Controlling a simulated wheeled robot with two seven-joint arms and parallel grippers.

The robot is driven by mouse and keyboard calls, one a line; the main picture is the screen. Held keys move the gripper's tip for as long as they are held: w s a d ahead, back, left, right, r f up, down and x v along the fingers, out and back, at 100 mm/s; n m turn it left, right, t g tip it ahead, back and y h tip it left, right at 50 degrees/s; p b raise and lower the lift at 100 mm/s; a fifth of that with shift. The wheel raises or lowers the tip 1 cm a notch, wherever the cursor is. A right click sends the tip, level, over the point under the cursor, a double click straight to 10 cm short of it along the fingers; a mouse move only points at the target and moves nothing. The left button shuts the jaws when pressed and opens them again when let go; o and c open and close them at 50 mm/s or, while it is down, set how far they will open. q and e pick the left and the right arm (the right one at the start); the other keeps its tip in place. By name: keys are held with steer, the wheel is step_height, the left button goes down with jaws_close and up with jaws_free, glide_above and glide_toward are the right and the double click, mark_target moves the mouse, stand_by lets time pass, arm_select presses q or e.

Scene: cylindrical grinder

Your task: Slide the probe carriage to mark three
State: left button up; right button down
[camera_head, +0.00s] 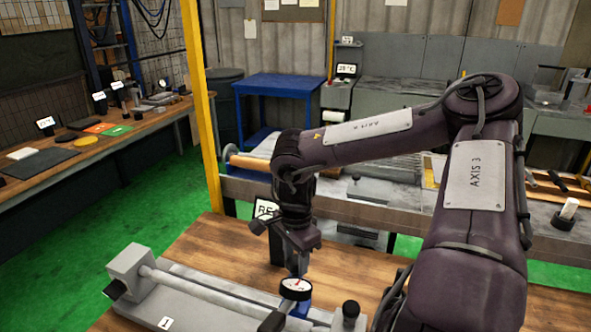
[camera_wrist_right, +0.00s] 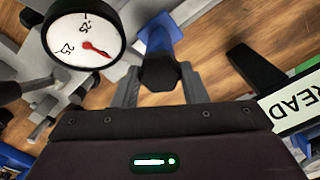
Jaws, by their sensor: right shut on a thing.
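The probe carriage (camera_head: 303,309) is blue and carries a round white dial gauge (camera_head: 296,288). It sits at the right part of a grey fixture (camera_head: 195,300) with a light rod. My right gripper (camera_head: 298,266) comes down from above and is shut on the carriage's blue post, which shows between its fingers in the right wrist view (camera_wrist_right: 160,38). The dial (camera_wrist_right: 85,40) there has a red needle and marks reading 25. A label with "1" (camera_head: 165,323) is on the fixture's front left; I see no label for mark three. My left gripper is not in view.
A "READ" sign (camera_head: 265,208) stands behind the fixture, close to my right wrist; it also shows in the right wrist view (camera_wrist_right: 297,100). A black knob (camera_head: 351,310) is at the fixture's right end. A yellow post (camera_head: 205,120) rises behind. Bare wooden tabletop (camera_head: 205,240) lies behind the fixture.

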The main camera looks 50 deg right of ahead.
steer(key=shift+s, duration=0.15)
steer(key=shift+d, duration=0.1)
steer(key=c, duration=1.3)
jaws_free()
steer(key=o, duration=0.4)
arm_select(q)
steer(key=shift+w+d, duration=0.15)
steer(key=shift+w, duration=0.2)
arm_select(e)
steer(key=shift+o, duration=0.2)
steer(key=shift+r, duration=0.3)
step_height(320, 180, up, 6)
steer(key=shift+r+b, duration=0.2)
steer(key=shift+b, duration=0.5)
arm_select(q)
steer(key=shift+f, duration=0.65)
arm_select(e)
steer(key=shift+r, duration=0.45)
